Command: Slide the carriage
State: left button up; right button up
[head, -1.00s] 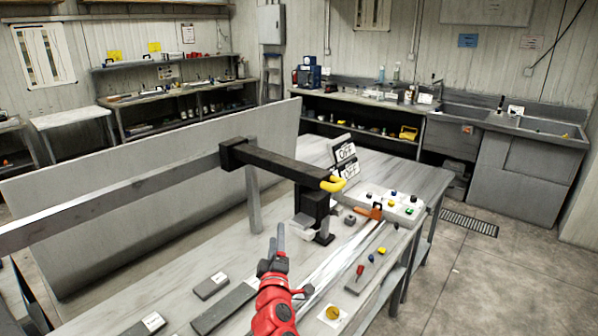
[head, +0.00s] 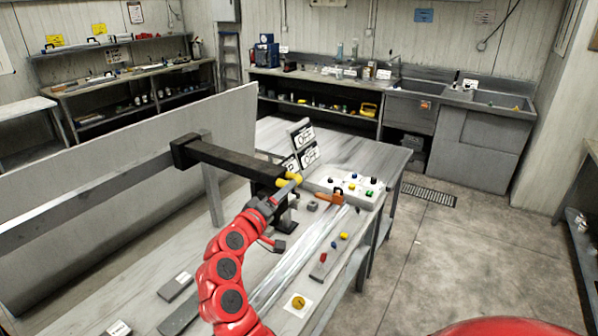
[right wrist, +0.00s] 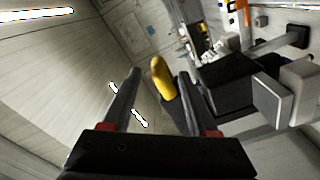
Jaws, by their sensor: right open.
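The carriage is a black arm (head: 228,161) with a block on the long grey rail (head: 90,195). A yellow handle (head: 293,179) is at its right end. My right gripper (head: 284,190) is at the handle in the head view and partly covers it. In the right wrist view the yellow handle (right wrist: 163,78) shows between the two open fingers of my right gripper (right wrist: 158,76), with gaps on both sides. Whether a finger touches it cannot be told. My left gripper is not in view.
Signs reading OFF (head: 308,154) stand behind the handle. A white control box (head: 345,187) with coloured buttons and an orange piece (head: 329,198) sit to the right. Below lie a shiny strip (head: 300,255) and loose grey blocks (head: 175,287). A tall grey panel (head: 130,160) stands behind the rail.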

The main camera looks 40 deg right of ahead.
aim_at(300, 177)
jog(key=p+x, duration=0.2)
jog(key=x, duration=0.5)
jog(key=shift+s+r, duration=0.1)
jog(key=shift+r, duration=0.05)
jog(key=shift+w+d+p, duration=0.35)
jog(key=shift+d, duration=0.2)
grip_shut()
jog(key=shift+r, duration=0.1)
dwell(0.5)
